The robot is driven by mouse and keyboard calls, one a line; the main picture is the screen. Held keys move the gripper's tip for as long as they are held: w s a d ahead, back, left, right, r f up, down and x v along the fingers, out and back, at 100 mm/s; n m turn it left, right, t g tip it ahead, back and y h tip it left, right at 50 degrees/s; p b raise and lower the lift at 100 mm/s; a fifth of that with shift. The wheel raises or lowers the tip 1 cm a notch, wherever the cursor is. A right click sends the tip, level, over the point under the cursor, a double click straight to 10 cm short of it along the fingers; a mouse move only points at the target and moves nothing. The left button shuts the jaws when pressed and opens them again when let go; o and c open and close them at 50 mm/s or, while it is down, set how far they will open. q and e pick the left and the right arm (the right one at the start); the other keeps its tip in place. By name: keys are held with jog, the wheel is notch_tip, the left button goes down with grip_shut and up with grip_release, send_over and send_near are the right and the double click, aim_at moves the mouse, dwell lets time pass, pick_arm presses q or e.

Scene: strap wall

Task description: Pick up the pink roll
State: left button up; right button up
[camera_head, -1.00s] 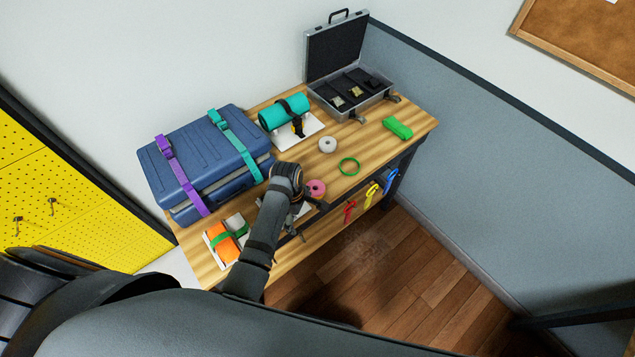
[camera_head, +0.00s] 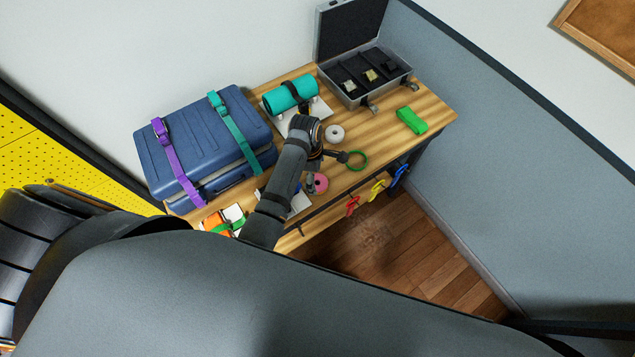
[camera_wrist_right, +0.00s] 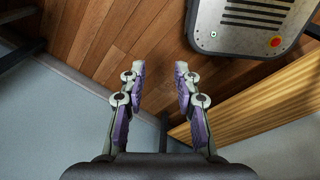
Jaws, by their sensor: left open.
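The pink roll (camera_head: 320,183) lies near the front edge of the wooden table in the head view, partly hidden by my left gripper. My left gripper (camera_head: 326,172) is open and points down right beside the roll. One finger is by the roll and the other reaches toward the green ring; whether either touches the roll I cannot tell. My right gripper (camera_wrist_right: 160,78) shows in the right wrist view with its purple-padded fingers apart and nothing between them.
A grey-white roll (camera_head: 335,134) and a green ring (camera_head: 358,160) lie close to my left gripper. A blue suitcase (camera_head: 205,146), a teal roll (camera_head: 290,93), an open case (camera_head: 366,87) and a green block (camera_head: 411,121) also occupy the table (camera_head: 437,106).

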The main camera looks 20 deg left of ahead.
aim_at(317, 183)
pick_arm(q)
notch_tip(317, 183, down, 4)
jog(key=shift+w+a+p, duration=0.1)
jog(key=shift+w+p, duration=0.05)
jog(key=shift+p, duration=0.75)
jog(key=shift+f, duration=0.65)
jog(key=c, duration=0.7)
jog(key=shift+c, duration=0.5)
pick_arm(e)
jog(key=shift+w+r, duration=0.95)
jog(key=shift+w, duration=0.3)
